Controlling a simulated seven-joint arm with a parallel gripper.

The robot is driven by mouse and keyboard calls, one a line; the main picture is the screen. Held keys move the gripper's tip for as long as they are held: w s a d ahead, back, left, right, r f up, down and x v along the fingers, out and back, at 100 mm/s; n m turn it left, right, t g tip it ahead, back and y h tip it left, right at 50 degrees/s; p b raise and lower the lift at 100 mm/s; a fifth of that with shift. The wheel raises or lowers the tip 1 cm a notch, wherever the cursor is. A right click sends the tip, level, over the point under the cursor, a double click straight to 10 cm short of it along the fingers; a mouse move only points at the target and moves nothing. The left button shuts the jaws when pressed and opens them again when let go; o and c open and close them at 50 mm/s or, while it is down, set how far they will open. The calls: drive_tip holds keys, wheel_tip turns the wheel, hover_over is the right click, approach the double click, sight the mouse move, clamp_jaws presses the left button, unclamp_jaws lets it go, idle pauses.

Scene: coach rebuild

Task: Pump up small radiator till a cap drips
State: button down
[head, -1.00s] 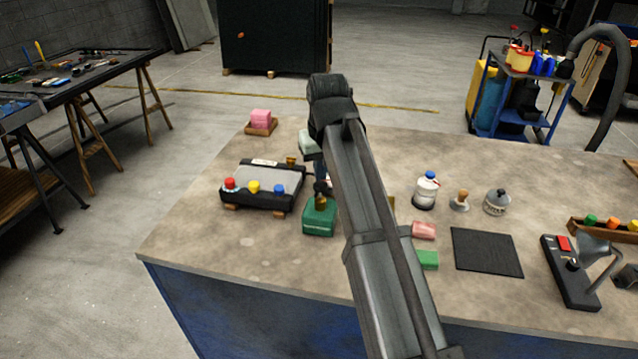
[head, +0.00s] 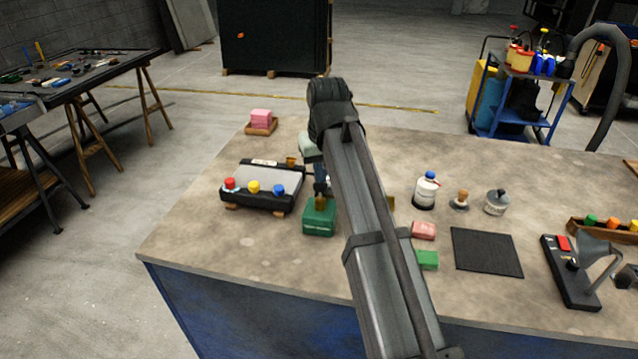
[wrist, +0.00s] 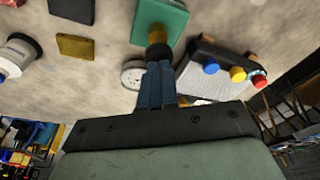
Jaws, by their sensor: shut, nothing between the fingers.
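The small radiator (head: 266,180) lies on the bench at left, a grey panel in a black frame on wooden blocks. Red (head: 230,184), yellow (head: 253,187) and blue (head: 279,190) caps stand along its front edge; I see no drip. The green pump box (head: 320,218) stands to its right with a brass neck and dark knob on top; it shows in the wrist view (wrist: 160,18). My gripper (head: 321,190) is shut and points down just above the knob. In the wrist view its fingers (wrist: 157,68) meet at the dark knob (wrist: 158,51); whether they touch it I cannot tell.
A round white gauge (wrist: 132,75) lies beside the fingers. A white bottle (head: 426,190), pink block (head: 424,230), green block (head: 428,260) and black mat (head: 487,252) lie to the right. The bench's front left is clear.

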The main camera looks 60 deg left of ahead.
drive_tip(key=shift+f, duration=1.6)
drive_tip(key=shift+r, duration=2.05)
drive_tip(key=shift+f, duration=0.25)
